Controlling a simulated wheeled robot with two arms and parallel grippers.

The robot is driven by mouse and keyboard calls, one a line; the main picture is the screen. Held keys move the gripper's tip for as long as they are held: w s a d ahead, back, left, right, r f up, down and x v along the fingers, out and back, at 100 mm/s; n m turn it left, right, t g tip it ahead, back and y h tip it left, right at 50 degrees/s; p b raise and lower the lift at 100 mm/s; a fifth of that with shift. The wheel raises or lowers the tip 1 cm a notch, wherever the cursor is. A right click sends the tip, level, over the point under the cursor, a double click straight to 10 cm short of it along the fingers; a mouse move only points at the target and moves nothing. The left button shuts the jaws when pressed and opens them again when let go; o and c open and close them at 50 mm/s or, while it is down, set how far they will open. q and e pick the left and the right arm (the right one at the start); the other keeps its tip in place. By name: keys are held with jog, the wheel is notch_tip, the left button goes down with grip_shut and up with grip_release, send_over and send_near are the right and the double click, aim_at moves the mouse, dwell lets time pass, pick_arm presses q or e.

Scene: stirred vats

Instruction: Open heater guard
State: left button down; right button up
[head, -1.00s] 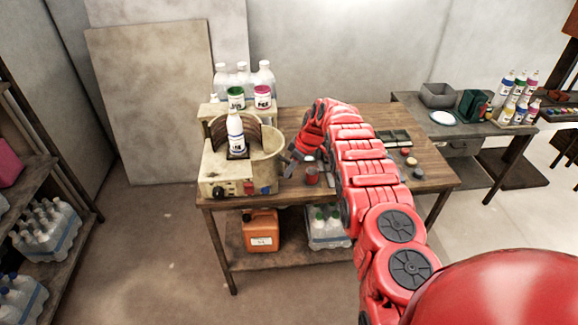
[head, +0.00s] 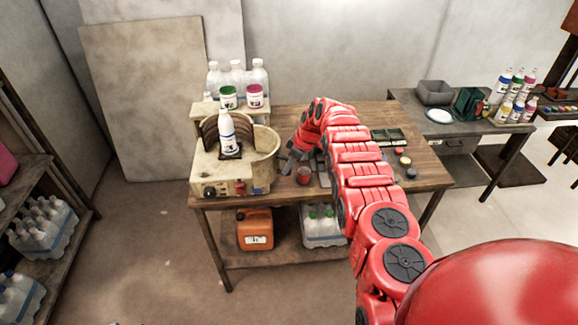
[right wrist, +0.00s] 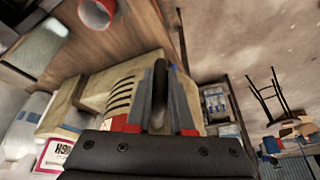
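The cream heater unit (head: 212,178) stands at the left end of the wooden table, with knobs and a red switch on its front. A brown ribbed curved piece, perhaps the guard (head: 212,130), rises at its back left, inside or behind the round wall. A white bottle (head: 226,135) stands upright on a dark pad on top. My right gripper (head: 288,168) is low beside the unit's right side. In the right wrist view its grey fingers (right wrist: 164,100) lie either side of a dark upright bar; contact is unclear. A slotted cream housing (right wrist: 118,98) is behind. My left gripper is out of view.
A red cup (head: 303,175) stands right of my gripper. White tubs and clear bottles (head: 238,75) stand behind the unit. An orange canister (head: 255,230) and a bottle crate (head: 322,235) sit on the shelf below. A second table (head: 465,135) is at the right.

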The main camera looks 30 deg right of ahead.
jog(key=o, duration=0.4)
jog(key=shift+o, duration=0.2)
jog(key=shift+d+r, duration=0.15)
jog(key=shift+r, duration=0.4)
jog(key=p+v, duration=0.4)
jog(key=v, duration=1.2)
jog(key=shift+s, duration=0.25)
jog(key=shift+d, duration=0.15)
